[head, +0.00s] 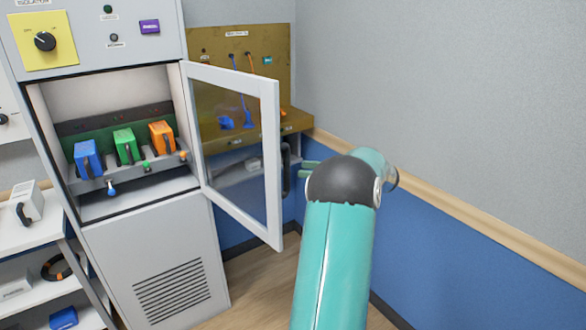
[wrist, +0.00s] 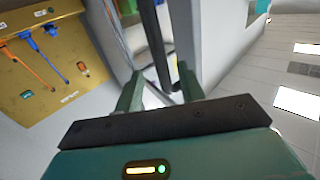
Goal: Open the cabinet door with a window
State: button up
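The cabinet door with a window (head: 272,150) has a pale frame and clear pane. It stands swung wide open, hinged at its left side on the grey cabinet (head: 150,235). Its dark vertical handle (head: 287,170) is on the free right edge. My gripper (head: 308,168) is just right of the handle, partly hidden by my arm. In the wrist view, my gripper's two teal fingers (wrist: 160,85) are spread apart. The dark handle bar (wrist: 154,45) runs between them in the picture; I see no clear contact.
Inside the cabinet are blue (head: 87,158), green (head: 125,146) and orange (head: 161,137) blocks. A yellow tool panel (head: 215,45) stands behind the door. A shelf unit (head: 35,235) is at left. A blue-grey wall (head: 480,230) with a wooden rail is close on the right.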

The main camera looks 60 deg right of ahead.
jog(key=v, duration=0.7)
dwell(0.5)
